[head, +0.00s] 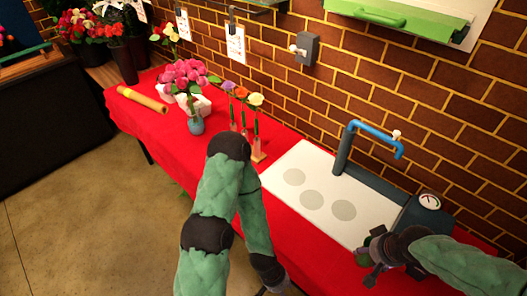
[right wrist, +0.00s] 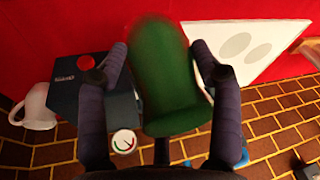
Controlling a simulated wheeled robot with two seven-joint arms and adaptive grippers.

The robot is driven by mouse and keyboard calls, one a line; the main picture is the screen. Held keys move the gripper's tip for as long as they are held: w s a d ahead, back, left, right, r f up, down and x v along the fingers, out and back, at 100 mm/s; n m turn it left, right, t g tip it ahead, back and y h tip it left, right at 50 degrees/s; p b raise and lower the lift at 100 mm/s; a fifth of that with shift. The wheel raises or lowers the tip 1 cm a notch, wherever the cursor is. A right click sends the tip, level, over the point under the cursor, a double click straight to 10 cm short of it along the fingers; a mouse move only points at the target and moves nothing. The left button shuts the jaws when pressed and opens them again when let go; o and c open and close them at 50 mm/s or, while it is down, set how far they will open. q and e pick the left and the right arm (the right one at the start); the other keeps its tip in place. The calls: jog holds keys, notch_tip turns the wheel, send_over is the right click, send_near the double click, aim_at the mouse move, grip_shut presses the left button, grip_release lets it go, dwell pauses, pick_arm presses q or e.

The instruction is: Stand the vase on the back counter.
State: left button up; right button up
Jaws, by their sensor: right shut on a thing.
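The green vase (right wrist: 165,85) stands out between the two fingers of my right gripper (right wrist: 162,68) in the right wrist view. The fingers lie along both its sides, shut on it. In the head view only a small green part of the vase (head: 362,257) shows beside my right gripper (head: 372,268), over the right front of the counter. The counter with a red cloth (head: 290,215) runs along the brick wall. I cannot tell whether the vase touches it. My left gripper (head: 272,287) is cut off at the bottom edge, its jaws unclear.
A white board (head: 290,205) with three grey discs lies on the cloth. Behind it stand a blue tap (head: 375,135) and a dark box with a dial (head: 429,202).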

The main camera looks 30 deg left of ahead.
jog(key=shift+s+d+f+n, duration=0.1)
jog(key=shift+s+f+n, duration=0.15)
jog(key=shift+s+n, duration=0.45)
jog(key=shift+s+d+g+b, duration=0.15)
jog(key=shift+s+g+b, duration=0.15)
jog(key=shift+s, duration=0.2)
jog(key=shift+s+d+f+b, duration=0.15)
jog(key=shift+d+f+b, duration=1.35)
jog(key=shift+d+f, duration=1.9)
jog(key=shift+s+d+f+b, duration=0.15)
jog(key=shift+d+f+b, duration=1.3)
jog(key=shift+d+f, duration=1.9)
jog(key=shift+d, duration=0.2)
jog(key=o, duration=1.7)
jog(key=shift+r, duration=0.15)
